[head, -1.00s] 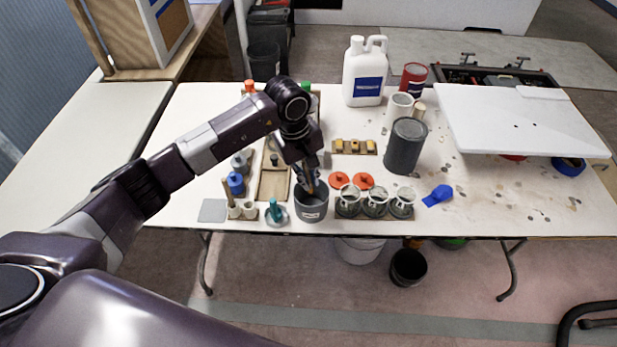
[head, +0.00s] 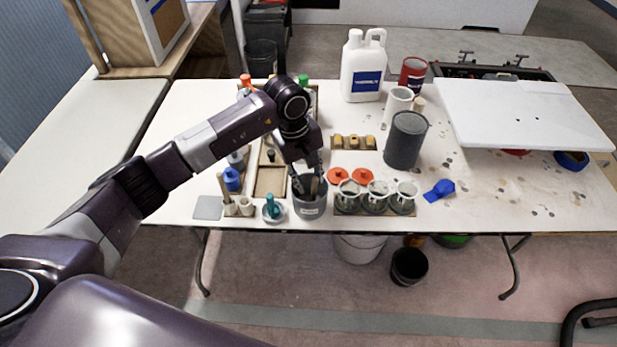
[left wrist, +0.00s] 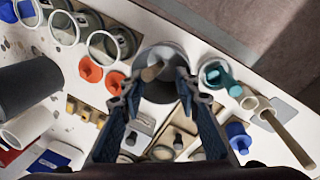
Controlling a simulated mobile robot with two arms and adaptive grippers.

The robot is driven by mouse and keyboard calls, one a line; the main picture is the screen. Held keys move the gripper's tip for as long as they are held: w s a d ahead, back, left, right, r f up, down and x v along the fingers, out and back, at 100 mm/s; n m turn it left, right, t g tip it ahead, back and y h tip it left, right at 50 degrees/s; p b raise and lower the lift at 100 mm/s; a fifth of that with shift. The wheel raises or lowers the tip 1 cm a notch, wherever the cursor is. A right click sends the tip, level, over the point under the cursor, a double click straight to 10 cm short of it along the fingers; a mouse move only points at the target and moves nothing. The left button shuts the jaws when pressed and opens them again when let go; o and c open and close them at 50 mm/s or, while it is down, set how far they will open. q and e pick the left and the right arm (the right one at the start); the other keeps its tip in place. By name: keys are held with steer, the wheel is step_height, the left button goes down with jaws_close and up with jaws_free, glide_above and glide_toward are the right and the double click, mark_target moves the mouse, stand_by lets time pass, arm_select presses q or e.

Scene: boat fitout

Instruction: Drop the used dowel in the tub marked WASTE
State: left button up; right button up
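A dark grey tub (head: 310,209) with a small pale label, too small to read surely, stands at the table's front edge. The wooden dowel (head: 314,186) leans inside the tub; its end also shows within the rim in the left wrist view (left wrist: 152,72). My left gripper (head: 308,182) is over the tub, pointing down. In the left wrist view its fingers (left wrist: 158,84) are spread, one on each side of the dowel, with gaps between them and it. The dowel's lower end is hidden by the tub wall. My right gripper is not in view.
Right of the tub is a rack of several glass jars (head: 375,203). Left are a teal-handled tool (head: 271,206) on a dish and small pale cups (head: 245,206) with a stick. Behind are a wooden tray (head: 270,180) and orange lids (head: 338,174). The right front table is mostly clear.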

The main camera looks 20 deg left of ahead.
arm_select(q)
step_height(320, 180, up, 12)
steer(key=s+a, duration=0.1)
steer(key=shift+s+a, duration=0.15)
steer(key=shift+a, duration=0.15)
steer(key=shift+f, duration=0.15)
stand_by(0.7)
